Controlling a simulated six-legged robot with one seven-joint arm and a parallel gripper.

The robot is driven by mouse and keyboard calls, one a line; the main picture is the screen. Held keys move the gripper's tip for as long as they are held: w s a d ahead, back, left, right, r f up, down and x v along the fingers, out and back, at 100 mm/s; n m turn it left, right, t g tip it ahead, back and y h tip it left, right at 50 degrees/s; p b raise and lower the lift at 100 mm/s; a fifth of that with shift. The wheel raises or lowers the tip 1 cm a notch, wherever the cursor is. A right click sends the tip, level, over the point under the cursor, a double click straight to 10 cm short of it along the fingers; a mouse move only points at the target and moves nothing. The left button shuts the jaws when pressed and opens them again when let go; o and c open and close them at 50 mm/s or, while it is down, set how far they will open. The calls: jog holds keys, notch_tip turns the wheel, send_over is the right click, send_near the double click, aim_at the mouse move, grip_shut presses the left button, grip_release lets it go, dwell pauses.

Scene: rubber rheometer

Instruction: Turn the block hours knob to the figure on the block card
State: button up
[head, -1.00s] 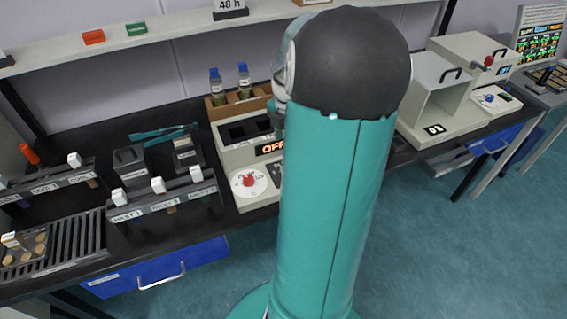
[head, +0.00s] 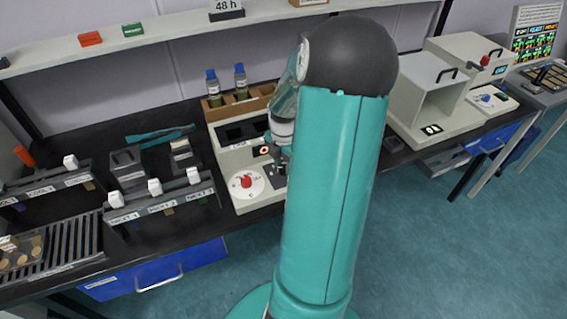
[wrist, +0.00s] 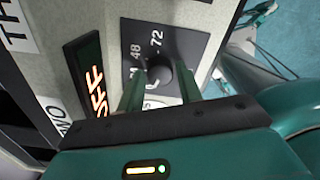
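The block hours knob (wrist: 160,73) is a dark round knob on a black plate marked 48 and 72, with another figure partly hidden at the left. My gripper (wrist: 160,80) has one finger on each side of the knob, with narrow gaps showing; contact is not clear. Which figure the knob points at cannot be made out. In the head view my gripper (head: 277,158) is down at the front of the heating block unit (head: 226,145). The block card (head: 226,14) on the shelf reads 48 h.
A lit display (wrist: 88,90) reading OFF is beside the knob plate. A white dial with a red knob (head: 246,182) is left of my gripper. Two blue-capped bottles (head: 240,80) stand behind the unit. Labelled racks (head: 160,199) stand to the left.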

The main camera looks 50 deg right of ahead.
jog(key=c, duration=0.5)
jog(key=shift+m, duration=0.4)
jog(key=m, duration=0.3)
jog(key=shift+m, duration=0.4)
jog(key=m, duration=0.4)
jog(key=shift+m, duration=0.3)
jog(key=m, duration=1)
jog(key=shift+m, duration=0.3)
